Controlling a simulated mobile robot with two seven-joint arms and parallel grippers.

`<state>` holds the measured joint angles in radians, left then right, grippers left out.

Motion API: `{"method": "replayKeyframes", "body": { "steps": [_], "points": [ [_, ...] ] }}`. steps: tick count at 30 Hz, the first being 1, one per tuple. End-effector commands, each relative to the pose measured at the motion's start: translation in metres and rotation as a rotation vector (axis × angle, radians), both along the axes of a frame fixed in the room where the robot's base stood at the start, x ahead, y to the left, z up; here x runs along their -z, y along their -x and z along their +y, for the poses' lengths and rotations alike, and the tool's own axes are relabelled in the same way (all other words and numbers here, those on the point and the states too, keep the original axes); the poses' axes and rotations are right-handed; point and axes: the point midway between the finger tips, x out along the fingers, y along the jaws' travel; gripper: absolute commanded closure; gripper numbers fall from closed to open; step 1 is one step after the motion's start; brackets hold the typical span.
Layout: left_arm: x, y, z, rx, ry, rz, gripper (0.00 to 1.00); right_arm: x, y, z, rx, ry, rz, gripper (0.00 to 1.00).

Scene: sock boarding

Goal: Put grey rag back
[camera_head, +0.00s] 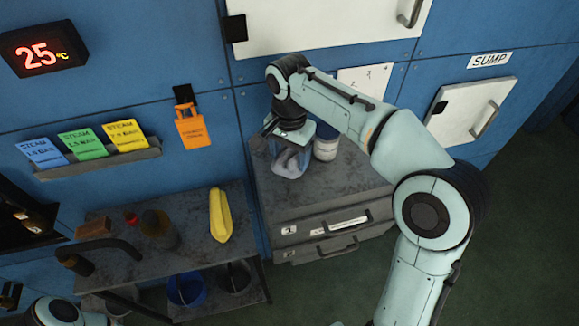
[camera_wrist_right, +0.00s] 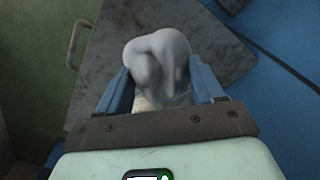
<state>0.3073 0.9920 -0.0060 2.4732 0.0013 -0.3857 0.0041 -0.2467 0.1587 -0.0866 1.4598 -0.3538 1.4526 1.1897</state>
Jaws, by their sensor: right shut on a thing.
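The grey rag (camera_head: 289,163) is bunched up over the top of the grey drawer cabinet (camera_head: 337,184). My right gripper (camera_head: 287,148) is shut on it, coming from above. In the right wrist view the rag (camera_wrist_right: 158,62) bulges out between the two blue fingers of the gripper (camera_wrist_right: 160,88). I cannot tell whether the rag's lower edge touches the cabinet top. My left gripper is out of view.
A white jar (camera_head: 326,143) stands close to the right of the rag. The right front of the cabinet top is bare. A side bench (camera_head: 190,245) on the left holds a yellow cloth-like item (camera_head: 220,215) and a bottle (camera_head: 158,229). A blue bucket (camera_head: 187,289) sits below.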

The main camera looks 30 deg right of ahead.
Motion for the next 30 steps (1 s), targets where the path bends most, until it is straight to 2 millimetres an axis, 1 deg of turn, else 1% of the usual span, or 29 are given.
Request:
{"method": "replayKeyframes", "body": {
  "steps": [6,9,17,21,22,24,30],
  "points": [
    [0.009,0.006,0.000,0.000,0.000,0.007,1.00,0.033,0.001,0.000,0.000,0.001,0.003,0.66],
    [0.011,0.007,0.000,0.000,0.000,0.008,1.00,0.041,0.001,0.000,0.000,0.000,0.002,0.66],
    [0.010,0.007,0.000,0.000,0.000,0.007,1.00,0.041,0.000,0.000,0.000,-0.001,-0.001,0.66],
    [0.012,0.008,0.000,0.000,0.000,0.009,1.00,0.045,0.000,0.000,0.000,0.000,0.000,0.66],
    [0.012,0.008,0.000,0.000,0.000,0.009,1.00,0.045,0.000,0.000,0.000,0.000,0.000,0.27],
    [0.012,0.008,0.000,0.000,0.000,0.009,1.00,0.044,0.000,0.000,0.000,0.000,0.000,0.07],
    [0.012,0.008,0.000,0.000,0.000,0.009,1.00,0.044,0.000,0.000,0.000,0.000,0.000,0.07]
  ]
}}
